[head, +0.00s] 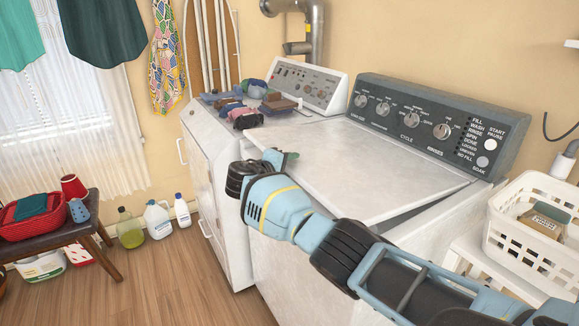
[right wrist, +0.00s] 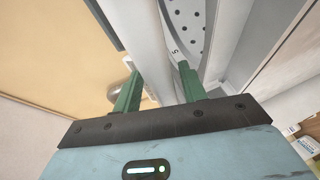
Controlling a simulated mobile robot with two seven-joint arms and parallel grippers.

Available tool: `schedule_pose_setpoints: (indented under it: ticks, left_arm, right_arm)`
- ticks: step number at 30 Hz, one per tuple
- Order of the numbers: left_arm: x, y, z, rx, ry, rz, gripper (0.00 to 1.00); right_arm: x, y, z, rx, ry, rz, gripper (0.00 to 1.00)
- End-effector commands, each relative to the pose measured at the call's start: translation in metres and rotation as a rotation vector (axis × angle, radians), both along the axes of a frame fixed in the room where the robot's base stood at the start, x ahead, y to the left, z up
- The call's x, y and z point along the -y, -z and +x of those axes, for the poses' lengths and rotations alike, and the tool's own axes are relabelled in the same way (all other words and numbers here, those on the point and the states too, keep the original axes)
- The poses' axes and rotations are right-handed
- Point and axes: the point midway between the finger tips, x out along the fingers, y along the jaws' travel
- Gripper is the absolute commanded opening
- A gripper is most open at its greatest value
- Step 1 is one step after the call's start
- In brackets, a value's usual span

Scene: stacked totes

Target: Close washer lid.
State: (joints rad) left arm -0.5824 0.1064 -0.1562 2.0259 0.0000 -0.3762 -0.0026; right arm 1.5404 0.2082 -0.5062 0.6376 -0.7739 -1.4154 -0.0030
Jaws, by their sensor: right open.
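The white washer (head: 300,270) stands at the centre right of the head view. Its lid (head: 370,175) is slightly raised, with a dark gap along its right side. My right gripper (head: 283,158) is at the lid's left front corner, its green fingers partly hidden by the wrist. In the right wrist view my right gripper (right wrist: 158,75) is open, with the pale lid edge (right wrist: 152,40) running between its fingers. Whether either finger touches the lid cannot be told. The perforated drum (right wrist: 188,22) shows beyond the right finger. My left gripper is not in view.
A control panel (head: 430,120) rises behind the lid. A second white machine (head: 215,190) at left carries folded clothes (head: 235,108). A white basket (head: 530,235) stands close at right. Bottles (head: 158,218) and a bench (head: 60,235) are at left; the wooden floor between is clear.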

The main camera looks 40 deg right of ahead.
Motion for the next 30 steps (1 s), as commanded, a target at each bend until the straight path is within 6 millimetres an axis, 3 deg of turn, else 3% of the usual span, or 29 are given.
schedule_pose_setpoints:
  ticks: [18,28,30]
  left_arm:
    - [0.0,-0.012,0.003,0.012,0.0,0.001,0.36]
    - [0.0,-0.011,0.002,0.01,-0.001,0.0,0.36]
    - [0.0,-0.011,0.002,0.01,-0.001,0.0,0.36]
  right_arm:
    - [-0.069,-0.017,-0.021,0.001,-0.001,0.001,0.42]
    - [-0.072,-0.018,-0.022,-0.002,0.001,0.002,0.42]
    - [-0.072,-0.019,-0.022,0.001,-0.002,0.0,0.34]
